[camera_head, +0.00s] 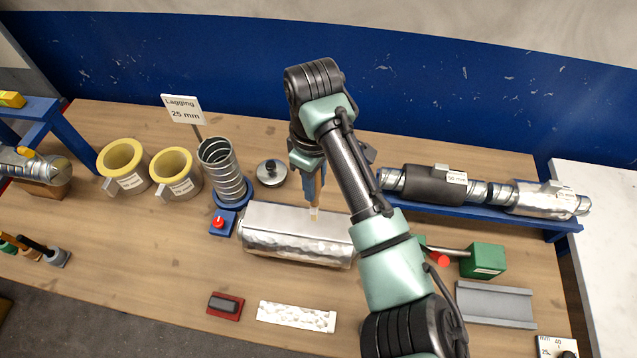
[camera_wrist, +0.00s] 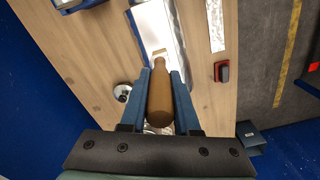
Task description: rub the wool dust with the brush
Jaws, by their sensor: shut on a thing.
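My gripper (camera_head: 309,186) is shut on a brush, with its blue fingers either side of the brown handle (camera_wrist: 161,92). The brush points down, and its pale tip (camera_head: 314,214) is at the top of a silver foil-covered block (camera_head: 275,241), near its middle. I cannot tell whether the tip touches the surface. The block's pale top also shows in the wrist view (camera_wrist: 156,22). I cannot make out the wool dust on it.
A blue rack with wrapped pipes (camera_head: 436,186) and a green box (camera_head: 483,261) are right.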

